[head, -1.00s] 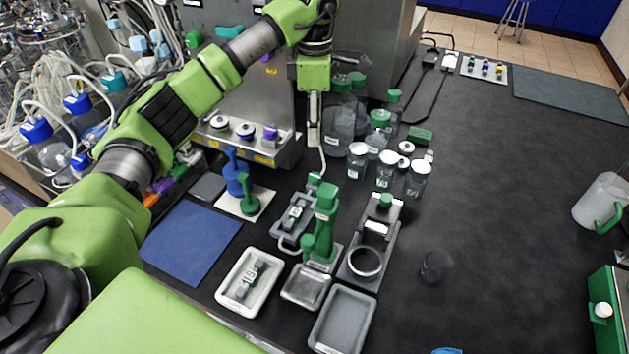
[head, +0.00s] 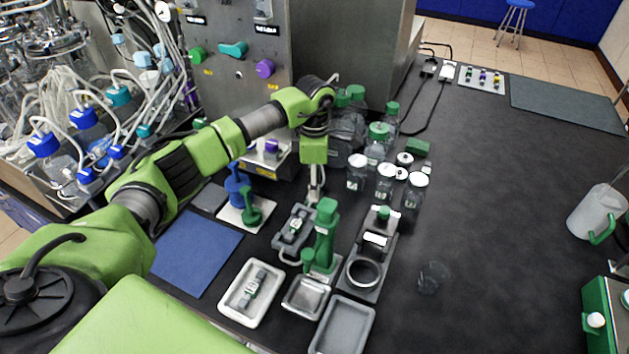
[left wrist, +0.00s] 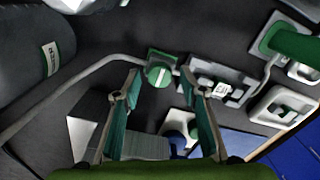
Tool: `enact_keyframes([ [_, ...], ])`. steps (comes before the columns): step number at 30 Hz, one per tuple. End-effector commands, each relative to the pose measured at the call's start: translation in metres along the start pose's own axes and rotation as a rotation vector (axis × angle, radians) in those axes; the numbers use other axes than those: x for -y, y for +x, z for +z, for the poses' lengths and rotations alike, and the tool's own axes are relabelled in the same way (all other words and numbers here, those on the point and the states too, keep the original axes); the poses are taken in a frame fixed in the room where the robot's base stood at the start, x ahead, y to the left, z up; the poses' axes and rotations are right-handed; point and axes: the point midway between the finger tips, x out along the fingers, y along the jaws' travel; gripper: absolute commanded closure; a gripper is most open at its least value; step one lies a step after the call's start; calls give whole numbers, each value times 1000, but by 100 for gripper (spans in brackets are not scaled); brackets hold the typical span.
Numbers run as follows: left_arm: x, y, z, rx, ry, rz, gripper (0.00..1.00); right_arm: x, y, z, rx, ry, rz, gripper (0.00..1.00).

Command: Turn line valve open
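The line valve (left wrist: 158,74) shows in the left wrist view as a round green knob with a pale bar on a grey tube. It sits between the fingertips of my left gripper (left wrist: 159,84), which is open with one finger on each side. I cannot tell whether either finger touches the knob. In the head view my left gripper (head: 316,192) points down at the bench behind the green stand, and it mostly hides the valve. My right gripper is in neither view.
A clamped grey block (head: 294,228) and a tall green stand (head: 325,235) are close to the gripper. Several lidded bottles (head: 385,182) stand to the right. Grey trays (head: 343,328) lie in front. The steel bioreactor housing (head: 345,45) rises behind.

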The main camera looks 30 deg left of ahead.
Motion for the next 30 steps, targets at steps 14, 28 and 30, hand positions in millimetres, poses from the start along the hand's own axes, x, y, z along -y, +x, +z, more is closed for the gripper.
enact_keyframes([
  [14,0,2,0,0,0,0,100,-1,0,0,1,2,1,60],
  [28,0,2,0,-1,-93,1,100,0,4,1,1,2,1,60],
  [30,0,2,0,0,-139,2,100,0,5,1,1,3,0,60],
])
